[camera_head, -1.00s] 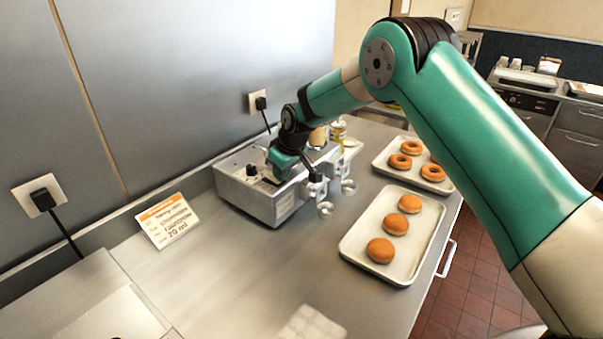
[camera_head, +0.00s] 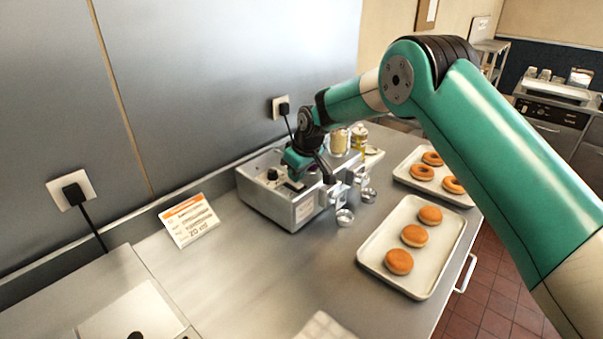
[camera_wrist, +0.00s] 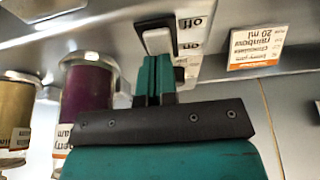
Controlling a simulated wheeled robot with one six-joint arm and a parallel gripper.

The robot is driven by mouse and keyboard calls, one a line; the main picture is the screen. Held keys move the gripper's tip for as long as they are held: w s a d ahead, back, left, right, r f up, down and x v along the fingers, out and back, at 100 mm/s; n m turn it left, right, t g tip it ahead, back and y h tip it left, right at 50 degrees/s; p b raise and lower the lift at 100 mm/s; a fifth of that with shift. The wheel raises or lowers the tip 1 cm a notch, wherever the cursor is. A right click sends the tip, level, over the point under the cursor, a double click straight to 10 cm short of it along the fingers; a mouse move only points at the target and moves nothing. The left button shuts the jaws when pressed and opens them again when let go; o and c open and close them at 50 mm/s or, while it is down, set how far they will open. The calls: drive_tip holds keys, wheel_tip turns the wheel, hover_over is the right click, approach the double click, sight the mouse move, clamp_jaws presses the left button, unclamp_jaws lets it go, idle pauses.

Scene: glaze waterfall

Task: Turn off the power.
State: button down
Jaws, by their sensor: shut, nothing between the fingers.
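A metal machine (camera_head: 280,209) stands on the counter against the wall, with a black knob and a dark switch area on top. In the wrist view a white rocker switch (camera_wrist: 158,40) in a black frame sits beside upside-down "off" and "on" labels. My gripper (camera_head: 296,174) is over the machine's top. In the wrist view its green fingers (camera_wrist: 154,68) are shut together, with the tips at the switch's near end, beside the "on" label. That end is partly hidden by the fingers, and I cannot tell whether they touch it or how the rocker is tilted.
An orange-white card (camera_head: 188,221) leans left of the machine. A tray of plain doughnuts (camera_head: 378,262) and a second doughnut tray (camera_head: 420,190) lie to the right. Jars (camera_head: 358,136) stand behind the machine; a purple-filled jar (camera_wrist: 88,98) shows in the wrist view. A plugged outlet (camera_head: 72,188) is on the wall.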

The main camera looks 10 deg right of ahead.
drive_tip(key=v, duration=0.1)
drive_tip(key=p+v, duration=0.1)
drive_tip(key=v, duration=0.1)
drive_tip(key=w+p+v, duration=0.1)
drive_tip(key=shift+s+a+r, duration=0.15)
drive_tip(key=shift+r, duration=0.3)
drive_tip(key=s+d+r+b, duration=0.3)
drive_tip(key=s+r+b, duration=0.1)
drive_tip(key=r, duration=0.3)
drive_tip(key=shift+s+r, duration=0.2)
drive_tip(key=shift+r, duration=0.15)
drive_tip(key=shift+d, duration=0.1)
drive_tip(key=s+r+g+y+b, duration=0.1)
drive_tip(key=s+r+g+b, duration=0.1)
drive_tip(key=s, duration=3.7)
drive_tip(key=shift+s+a+m+g+y, duration=0.3)
drive_tip(key=shift+a+g+y, duration=0.1)
drive_tip(key=shift+g, duration=0.2)
